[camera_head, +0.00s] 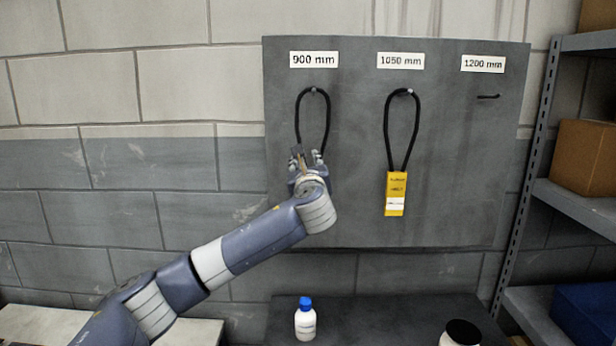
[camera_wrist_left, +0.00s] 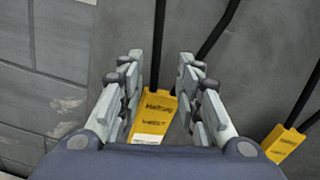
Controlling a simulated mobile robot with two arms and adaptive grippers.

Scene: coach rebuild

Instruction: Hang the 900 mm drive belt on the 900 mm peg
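The black 900 mm drive belt (camera_head: 328,115) hangs as a loop, its top at the 900 mm peg (camera_head: 314,90) under the "900 mm" label (camera_head: 314,60). In the head view, my left gripper (camera_head: 306,158) is in front of the loop's lower end and hides its tag. In the left wrist view, the fingers (camera_wrist_left: 160,58) stand wide apart. The belt's yellow tag (camera_wrist_left: 153,118) shows between and beyond them, apparently untouched, with two black strands rising from it. My right gripper is in neither view.
A second belt with a yellow tag (camera_head: 396,180) hangs on the 1050 mm peg, right of my gripper. The 1200 mm peg (camera_head: 488,96) is bare. A white bottle with a blue cap (camera_head: 305,322) and a dark-lidded jar (camera_head: 461,334) stand below. Shelving (camera_head: 575,205) is at right.

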